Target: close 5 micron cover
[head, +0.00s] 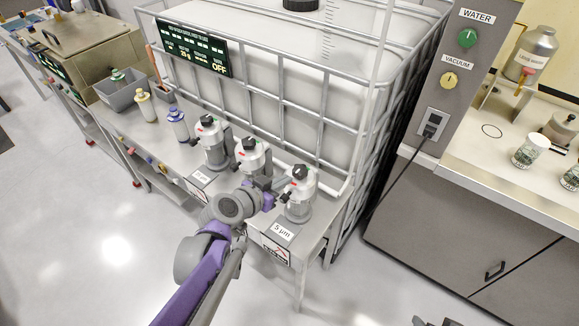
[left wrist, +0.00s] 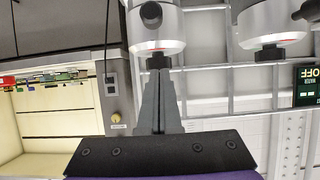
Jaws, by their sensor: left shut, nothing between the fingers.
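The 5 µm unit (head: 300,207) stands at the right end of the grey bench, behind a "5 µm" label (head: 283,231). It has a white head with a black knob (head: 299,171) on top and a clear bowl below. My left gripper (head: 281,184) is shut and empty, beside the left side of this unit's head. In the left wrist view its fingers (left wrist: 159,78) point at a small black fitting (left wrist: 158,62) under a grey-white housing (left wrist: 156,30). Whether they touch it is unclear. A dark piece at the bottom edge may be my right gripper (head: 433,322), mostly cut off.
Two similar units, middle (head: 252,158) and left (head: 212,145), stand close to the left. A caged white tank (head: 290,75) is right behind. Bottles (head: 178,124) and a grey bin (head: 118,92) sit further left. A cabinet (head: 440,215) stands right; floor is clear in front.

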